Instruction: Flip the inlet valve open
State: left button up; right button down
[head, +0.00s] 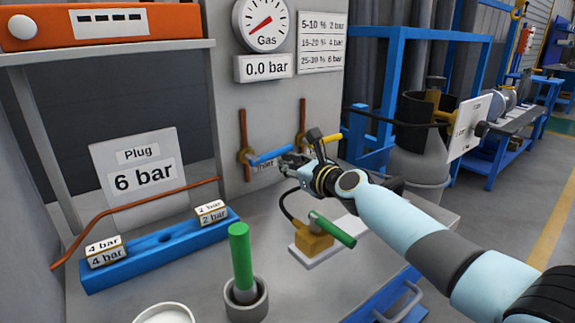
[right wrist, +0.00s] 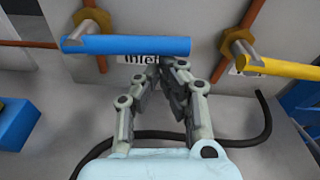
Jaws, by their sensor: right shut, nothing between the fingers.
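The inlet valve is a brass body on a copper pipe with a blue lever handle (head: 268,157). The handle lies roughly level, sticking out to the right. In the right wrist view the blue handle (right wrist: 120,45) crosses above a partly hidden label reading "Inlet" (right wrist: 140,59). My right gripper (head: 287,165) is shut and empty at the free right end of the handle. In the right wrist view its fingertips (right wrist: 172,72) sit just below that end; I cannot tell whether they touch it. My left gripper is out of view.
A second valve with a yellow handle (right wrist: 280,68) stands close on the right. The gas gauge (head: 264,24) above sits near zero, over a "0.0 bar" sign (head: 263,67). A blue rack (head: 155,252), a green rod (head: 240,255) and a black hose (right wrist: 262,125) are nearby.

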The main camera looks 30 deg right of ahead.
notch_tip(320, 180, up, 3)
jog(key=n+p, duration=0.2)
jog(key=n, duration=0.1)
jog(key=shift+d+r+h+p, duration=0.1)
jog(key=shift+r+h+p, duration=0.05)
jog(key=shift+h+p, duration=0.25)
notch_tip(320, 180, up, 5)
jog(key=n+t+h+p, duration=0.1)
jog(key=n+p, duration=0.3)
jog(key=n, duration=0.5)
send_over(287, 151)
jog(key=s+a, duration=0.1)
jog(key=a, duration=0.2)
jog(key=shift+s+a+r+n+t, duration=0.2)
jog(key=shift+a+r+n, duration=0.2)
jog(key=shift+n, duration=0.4)
jog(key=shift+s+a+r+n+t, duration=0.1)
jog(key=shift+a+r+n+t, duration=0.15)
jog(key=shift+a+n, duration=0.4)
jog(key=shift+d+n, duration=0.1)
jog(key=shift+n, duration=0.15)
jog(key=shift+s, duration=0.1)
